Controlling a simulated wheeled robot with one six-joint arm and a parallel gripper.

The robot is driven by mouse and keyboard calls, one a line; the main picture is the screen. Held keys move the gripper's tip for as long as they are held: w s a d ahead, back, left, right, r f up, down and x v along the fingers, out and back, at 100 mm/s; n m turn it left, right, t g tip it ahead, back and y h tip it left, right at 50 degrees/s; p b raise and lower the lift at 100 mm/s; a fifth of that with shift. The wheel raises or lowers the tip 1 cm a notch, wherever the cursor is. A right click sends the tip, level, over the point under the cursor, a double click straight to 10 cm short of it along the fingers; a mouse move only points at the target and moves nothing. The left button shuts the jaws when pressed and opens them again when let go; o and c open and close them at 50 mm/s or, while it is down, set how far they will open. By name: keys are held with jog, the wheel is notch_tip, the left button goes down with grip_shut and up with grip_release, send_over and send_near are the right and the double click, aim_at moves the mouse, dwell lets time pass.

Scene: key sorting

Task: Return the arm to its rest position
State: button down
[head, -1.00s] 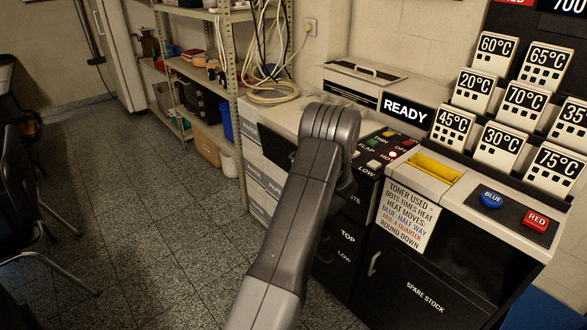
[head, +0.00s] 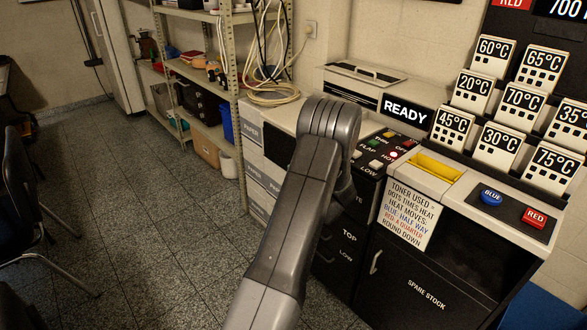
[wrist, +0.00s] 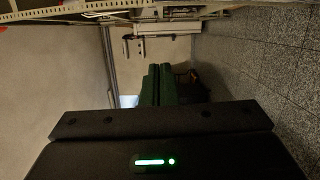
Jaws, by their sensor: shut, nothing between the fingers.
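My grey arm (head: 290,220) rises from the bottom of the head view to a rounded joint in front of the counter. The rest of the arm past that joint is hidden behind it, and my gripper is out of sight in the head view. In the wrist view, my gripper (wrist: 159,85) shows as two dark green fingers side by side beyond its black body, which has a lit green strip. The fingers are together, with nothing seen between them.
A counter with a READY display (head: 406,112), a blue button (head: 491,198) and a red button (head: 535,217) stands at the right. Temperature-marked blocks (head: 525,103) stand behind. Metal shelves (head: 205,75) are at the back, a dark chair (head: 18,190) at left. Floor between is clear.

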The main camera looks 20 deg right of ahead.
jog(key=s+d, duration=0.1)
jog(key=s, duration=0.6)
jog(key=shift+s+d, duration=0.35)
jog(key=shift+s, duration=0.05)
